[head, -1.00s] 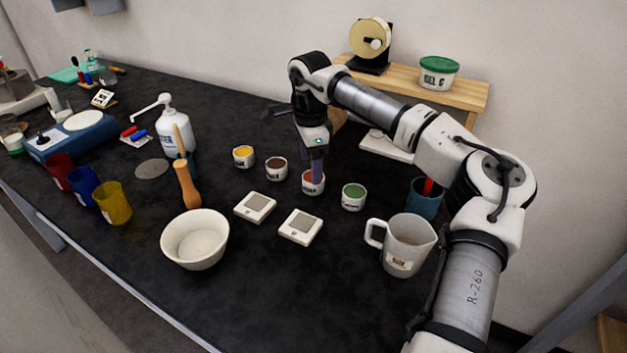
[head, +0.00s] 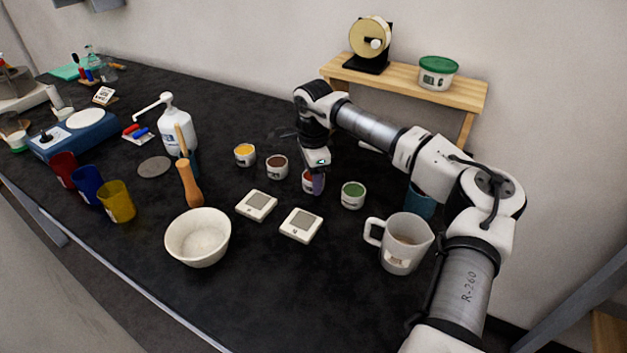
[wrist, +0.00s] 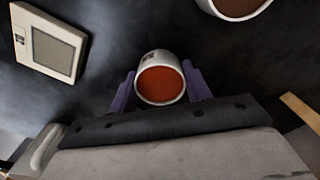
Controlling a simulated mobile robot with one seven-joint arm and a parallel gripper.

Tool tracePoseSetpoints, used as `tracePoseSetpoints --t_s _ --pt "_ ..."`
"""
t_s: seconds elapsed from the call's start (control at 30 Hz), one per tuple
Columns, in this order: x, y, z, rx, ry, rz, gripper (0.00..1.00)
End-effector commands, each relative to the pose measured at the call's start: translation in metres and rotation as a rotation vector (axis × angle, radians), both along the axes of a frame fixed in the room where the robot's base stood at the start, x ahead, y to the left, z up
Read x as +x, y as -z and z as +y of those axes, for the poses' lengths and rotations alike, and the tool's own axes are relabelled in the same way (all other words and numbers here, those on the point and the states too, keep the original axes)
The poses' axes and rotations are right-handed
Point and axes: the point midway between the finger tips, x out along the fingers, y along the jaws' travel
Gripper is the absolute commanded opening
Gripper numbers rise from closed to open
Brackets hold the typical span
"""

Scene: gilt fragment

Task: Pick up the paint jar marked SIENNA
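A small white paint jar with orange-red paint (head: 307,186) stands on the black counter, partly hidden by a finger. Its label is not readable. In the wrist view this jar (wrist: 160,84) sits between my two purple fingers, with no gap visible on either side. My gripper (head: 317,184) points down at the jar and looks shut on it. In the wrist view, my gripper (wrist: 160,88) has one finger on each side of the jar. The jar's base appears to rest on the counter.
A brown jar (head: 277,167) and a yellow jar (head: 245,155) stand to the left, a green jar (head: 353,195) to the right. Two flat white devices (head: 257,205) (head: 300,225) lie in front. A white jug (head: 405,243) and bowl (head: 198,237) are nearer. A wooden shelf (head: 465,95) stands behind.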

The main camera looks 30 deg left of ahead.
Motion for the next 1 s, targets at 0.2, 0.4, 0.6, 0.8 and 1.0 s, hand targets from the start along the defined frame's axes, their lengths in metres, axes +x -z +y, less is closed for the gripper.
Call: tracePoseSetpoints --t_s 0.2,0.4,0.6,0.8,1.0 --pt "0.000 -0.001 0.000 0.000 0.000 0.000 0.22" --pt "0.000 -0.002 0.000 0.001 0.000 -0.001 0.22" --pt "0.001 -0.018 0.000 0.001 0.001 -0.003 0.22" --pt "0.001 -0.059 0.001 0.002 0.001 -0.006 0.22" --pt "0.000 -0.120 0.001 0.002 0.002 -0.005 0.22"
